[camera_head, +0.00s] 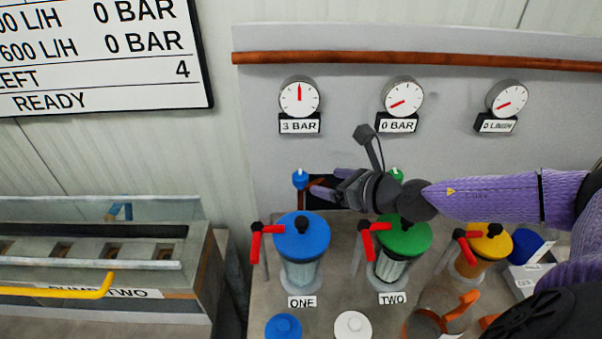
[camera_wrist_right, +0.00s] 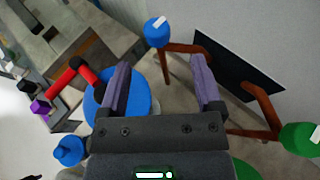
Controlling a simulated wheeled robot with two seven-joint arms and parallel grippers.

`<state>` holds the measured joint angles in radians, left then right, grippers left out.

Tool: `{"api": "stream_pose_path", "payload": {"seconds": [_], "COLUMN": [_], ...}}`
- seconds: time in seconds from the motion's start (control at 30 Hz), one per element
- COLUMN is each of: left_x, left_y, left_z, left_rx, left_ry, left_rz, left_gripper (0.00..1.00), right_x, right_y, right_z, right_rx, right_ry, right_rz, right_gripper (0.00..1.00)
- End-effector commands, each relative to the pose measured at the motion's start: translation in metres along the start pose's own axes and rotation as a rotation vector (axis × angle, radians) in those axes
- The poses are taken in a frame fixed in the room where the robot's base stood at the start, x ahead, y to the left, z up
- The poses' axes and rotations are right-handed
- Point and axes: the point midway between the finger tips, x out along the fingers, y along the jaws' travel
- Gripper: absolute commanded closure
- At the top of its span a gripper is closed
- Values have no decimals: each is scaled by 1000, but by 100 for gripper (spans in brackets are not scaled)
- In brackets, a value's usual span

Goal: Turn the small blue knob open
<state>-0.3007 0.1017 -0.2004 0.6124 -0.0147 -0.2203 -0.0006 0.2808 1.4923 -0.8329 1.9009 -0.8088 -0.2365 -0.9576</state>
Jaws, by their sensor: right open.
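The small blue knob (camera_head: 300,179) sits on a copper pipe behind the blue-lidded pump ONE (camera_head: 301,240). In the right wrist view the knob (camera_wrist_right: 157,32) has a white mark on top and lies beyond the fingertips, roughly in line with the gap between them. My right gripper (camera_head: 326,181) comes in from the right, just right of the knob and apart from it. Its two purple fingers (camera_wrist_right: 162,72) are spread, with nothing held between them. My left gripper is in neither view.
A small green knob (camera_head: 396,174) is behind green-lidded pump TWO (camera_head: 404,240), partly hidden by my right arm. Red-handled levers stand beside the pumps. The grey panel with gauges (camera_head: 299,97) rises behind. The blue lid (camera_wrist_right: 137,98) lies close to one finger in the wrist view.

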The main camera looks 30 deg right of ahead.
Motion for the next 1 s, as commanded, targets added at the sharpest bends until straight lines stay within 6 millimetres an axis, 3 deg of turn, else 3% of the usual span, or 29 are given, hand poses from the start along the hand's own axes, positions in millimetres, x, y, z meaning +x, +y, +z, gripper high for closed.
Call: {"api": "stream_pose_path", "payload": {"seconds": [0.03,0.17,0.4,0.77,1.0], "left_x": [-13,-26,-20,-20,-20], "left_y": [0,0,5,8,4], "left_z": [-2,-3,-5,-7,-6], "left_rx": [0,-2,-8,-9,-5], "left_ry": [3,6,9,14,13], "left_rz": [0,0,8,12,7], "left_gripper": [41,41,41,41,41], "right_x": [6,37,80,87,87], "right_y": [2,4,3,3,3], "right_z": [9,10,2,2,2], "right_rx": [7,4,-1,-2,-1], "right_ry": [-8,-8,-2,0,0], "right_rz": [3,7,6,6,6], "right_gripper": [16,16,16,16,67]}}
